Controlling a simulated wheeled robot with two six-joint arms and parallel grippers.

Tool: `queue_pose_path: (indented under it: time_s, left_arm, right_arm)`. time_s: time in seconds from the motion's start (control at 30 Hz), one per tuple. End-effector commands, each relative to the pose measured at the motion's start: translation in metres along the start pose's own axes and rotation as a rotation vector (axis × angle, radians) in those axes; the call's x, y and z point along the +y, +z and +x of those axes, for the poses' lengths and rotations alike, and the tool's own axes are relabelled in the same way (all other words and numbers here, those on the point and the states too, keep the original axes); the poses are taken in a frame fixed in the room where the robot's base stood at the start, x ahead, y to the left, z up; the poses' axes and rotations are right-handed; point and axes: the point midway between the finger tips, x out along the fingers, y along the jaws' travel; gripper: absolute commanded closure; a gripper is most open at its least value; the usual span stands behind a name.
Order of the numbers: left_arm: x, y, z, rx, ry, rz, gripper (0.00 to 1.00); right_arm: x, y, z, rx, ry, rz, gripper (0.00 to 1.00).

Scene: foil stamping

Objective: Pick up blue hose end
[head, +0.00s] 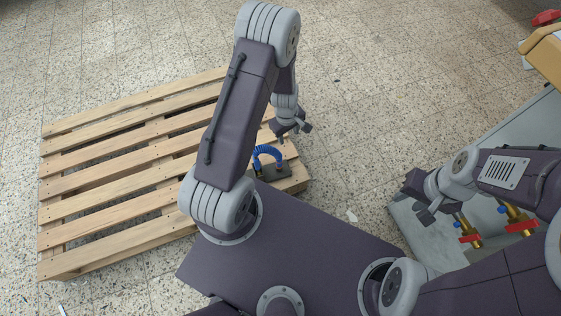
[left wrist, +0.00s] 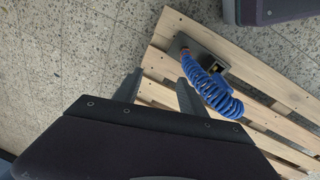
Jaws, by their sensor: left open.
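The blue coiled hose (head: 267,151) arches over a small dark block (head: 287,172) at the right corner of the wooden pallet. In the left wrist view the hose (left wrist: 222,97) lies just right of my fingers, with its upper end at the dark block (left wrist: 183,41). The other hose end is hard to make out. My left gripper (head: 293,133) is open and empty, above and beyond the hose in the head view; it also shows in the left wrist view (left wrist: 157,89). My right gripper (head: 422,199) is off to the right, its jaw opening unclear.
The slatted wooden pallet (head: 110,172) lies on the speckled tile floor. At the right, a grey surface (head: 424,236) carries brass fittings with red handles (head: 470,239) close to my right gripper. Bare floor lies beyond the pallet.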

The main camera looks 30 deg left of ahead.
Motion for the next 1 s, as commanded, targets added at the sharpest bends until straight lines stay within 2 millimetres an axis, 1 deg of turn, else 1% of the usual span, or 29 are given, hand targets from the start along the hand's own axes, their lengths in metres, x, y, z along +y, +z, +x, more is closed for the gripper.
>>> queue_pose_path:
  time_s: [0.03,0.1,0.2,0.3,0.43,0.47,0.67,0.7,0.8,0.87,0.97,1.0]
  left_arm:
    - [-0.013,0.002,0.019,-0.016,-0.034,-0.045,0.51]
    - [-0.03,0.005,0.044,-0.03,-0.072,-0.104,0.51]
    - [-0.049,0.012,0.069,-0.046,-0.113,-0.156,0.51]
    - [-0.057,0.014,0.078,-0.051,-0.127,-0.175,0.51]
    - [-0.058,0.015,0.082,-0.052,-0.128,-0.176,0.51]
    - [-0.058,0.015,0.085,-0.052,-0.129,-0.176,0.51]
    - [-0.062,0.017,0.119,-0.052,-0.129,-0.174,0.51]
    - [-0.062,0.017,0.122,-0.052,-0.129,-0.173,0.51]
    - [-0.062,0.017,0.119,-0.052,-0.129,-0.173,0.51]
    - [-0.062,0.017,0.121,-0.052,-0.129,-0.173,0.51]
    - [-0.063,0.019,0.136,-0.053,-0.13,-0.173,0.51]
    - [-0.063,0.019,0.144,-0.053,-0.13,-0.174,0.51]
  right_arm:
    - [0.0,-0.001,-0.005,0.0,0.0,0.0,0.64]
    - [0.0,-0.001,-0.008,0.0,0.0,0.0,0.64]
    - [0.0,-0.001,-0.01,0.0,0.0,0.0,0.64]
    - [0.0,-0.001,-0.01,0.0,0.0,0.0,0.64]
    - [0.0,-0.001,-0.006,0.0,0.0,0.0,0.64]
    - [0.0,0.0,-0.003,0.0,0.0,0.0,0.64]
    - [0.001,0.003,0.029,0.0,0.0,0.0,0.64]
    - [0.001,0.003,0.032,0.0,0.0,0.0,0.64]
    - [0.001,0.003,0.029,0.0,0.0,0.0,0.64]
    - [0.001,0.003,0.03,0.0,0.0,0.0,0.64]
    - [0.001,0.004,0.04,0.0,0.0,0.0,0.64]
    - [0.001,0.005,0.045,0.0,0.0,0.0,0.64]
